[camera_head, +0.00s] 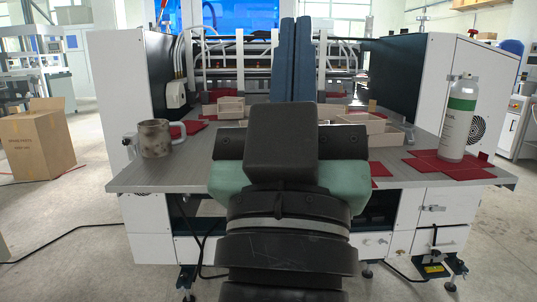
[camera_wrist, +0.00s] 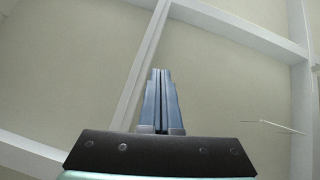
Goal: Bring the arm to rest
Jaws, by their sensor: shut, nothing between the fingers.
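My gripper (camera_head: 291,58) rises in front of the machine table in the head view, its two long blue-grey fingers pointing up and closed side by side with nothing between them. In the wrist view my gripper (camera_wrist: 160,100) shows the same two fingers together, against the beige ceiling (camera_wrist: 225,75) and its white beams. My arm and wrist block the middle of the table in the head view.
The grey table (camera_head: 140,178) spans the view. A metal mug (camera_head: 155,139) stands at its left, a white and green spray can (camera_head: 458,118) at its right on red sheets (camera_head: 449,166). Small beige trays (camera_head: 374,125) lie behind my wrist. A cardboard box (camera_head: 40,143) stands on the floor at left.

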